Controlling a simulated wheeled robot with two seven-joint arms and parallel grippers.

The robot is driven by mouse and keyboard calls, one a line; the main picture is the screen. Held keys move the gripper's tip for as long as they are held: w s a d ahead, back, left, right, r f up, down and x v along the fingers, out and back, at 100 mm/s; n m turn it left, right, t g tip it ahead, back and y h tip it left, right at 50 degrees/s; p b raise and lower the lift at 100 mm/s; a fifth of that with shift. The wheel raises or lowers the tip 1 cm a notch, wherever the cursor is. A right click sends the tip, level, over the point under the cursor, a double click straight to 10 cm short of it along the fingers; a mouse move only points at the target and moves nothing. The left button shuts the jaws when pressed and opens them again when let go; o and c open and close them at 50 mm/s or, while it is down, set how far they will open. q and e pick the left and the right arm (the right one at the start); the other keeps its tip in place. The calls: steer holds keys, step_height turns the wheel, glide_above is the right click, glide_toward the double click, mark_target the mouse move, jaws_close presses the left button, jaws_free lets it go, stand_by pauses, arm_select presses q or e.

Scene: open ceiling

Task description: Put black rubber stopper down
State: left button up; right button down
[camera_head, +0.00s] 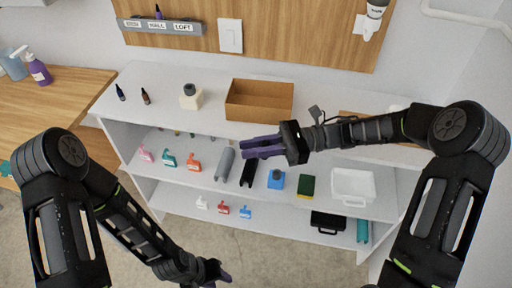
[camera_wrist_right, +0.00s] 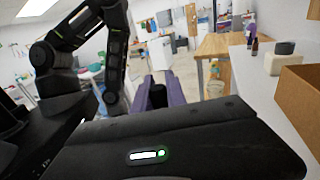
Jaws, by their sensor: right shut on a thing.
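My right gripper (camera_head: 262,146) reaches in from the right, in front of the shelf unit. In the right wrist view its purple fingers (camera_wrist_right: 160,92) are shut on a small black piece, which looks like the black rubber stopper (camera_wrist_right: 157,96). The stopper is hard to make out in the head view. My left gripper (camera_head: 217,274) is low near the bottom edge, over the floor and away from the shelf. Its fingers are small and partly hidden, so their opening is unclear.
The white shelf unit (camera_head: 128,90) has a brown open box (camera_head: 259,100), a cream block with a dark top (camera_head: 190,97) and two small bottles on top. Lower shelves hold spray bottles, a grey roll (camera_head: 225,163), a sponge (camera_head: 307,186) and a white bin (camera_head: 352,184).

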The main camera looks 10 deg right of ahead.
steer(key=s+d+r+m+t, duration=0.2)
steer(key=d+r+m+t, duration=0.1)
steer(key=r+t, duration=0.2)
steer(key=shift+d+m+t, duration=0.25)
steer(key=shift+m+t, duration=0.05)
stand_by(0.4)
steer(key=w+a+m+t+h, duration=0.3)
steer(key=w+a+t, duration=0.3)
steer(key=w+a, duration=0.2)
steer(key=shift+a+m+t, duration=0.3)
steer(key=shift+a+m, duration=0.1)
steer(key=shift+m, duration=0.4)
